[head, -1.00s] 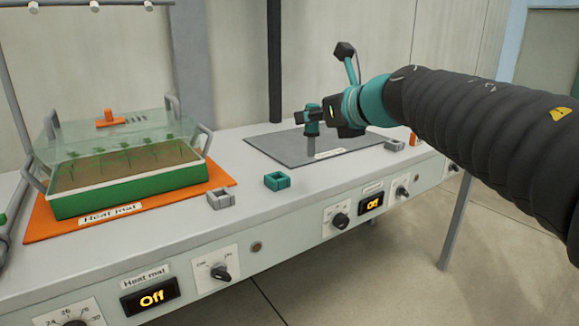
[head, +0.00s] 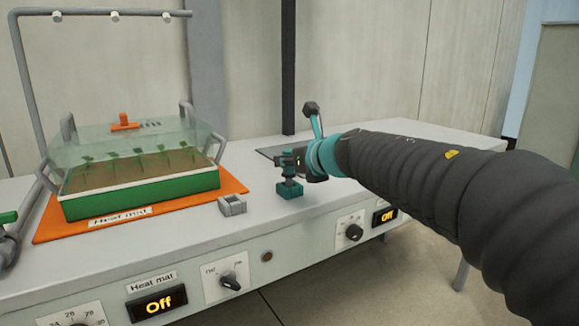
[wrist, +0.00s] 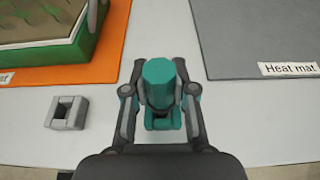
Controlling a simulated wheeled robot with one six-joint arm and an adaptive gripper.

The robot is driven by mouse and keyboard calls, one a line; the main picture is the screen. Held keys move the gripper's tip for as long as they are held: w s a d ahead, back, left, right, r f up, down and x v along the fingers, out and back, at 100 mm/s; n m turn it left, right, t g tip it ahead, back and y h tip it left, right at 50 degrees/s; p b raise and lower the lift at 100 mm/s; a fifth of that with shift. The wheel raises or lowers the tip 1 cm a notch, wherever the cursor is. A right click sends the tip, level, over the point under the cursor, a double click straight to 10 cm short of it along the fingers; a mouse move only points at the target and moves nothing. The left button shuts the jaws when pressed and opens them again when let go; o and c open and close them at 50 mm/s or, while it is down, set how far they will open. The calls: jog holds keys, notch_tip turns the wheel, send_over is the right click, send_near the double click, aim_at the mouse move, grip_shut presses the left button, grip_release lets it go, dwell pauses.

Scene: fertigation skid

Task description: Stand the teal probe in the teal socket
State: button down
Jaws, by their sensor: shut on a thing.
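The teal probe (head: 287,160) is upright in my gripper (head: 292,160), just in front of my arm in the head view. The teal socket (head: 290,190) stands on the bench directly under the probe. The probe's lower end is at the socket, but I cannot tell how far inside it is. In the wrist view, the teal top of the probe (wrist: 160,73) sits between the two fingers of my gripper (wrist: 160,100), which are shut on it. The probe and fingers hide most of the socket there.
A grey socket (head: 232,206) stands to the left of the teal one. Further left, a green seedling tray with a clear lid (head: 140,195) sits on an orange heat mat (head: 60,222). A grey mat (wrist: 255,40) lies to the right. Knobs and displays line the bench front.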

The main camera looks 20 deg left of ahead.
jog(key=c, duration=0.9)
grip_release()
jog(key=shift+f, duration=0.1)
jog(key=shift+c, duration=0.2)
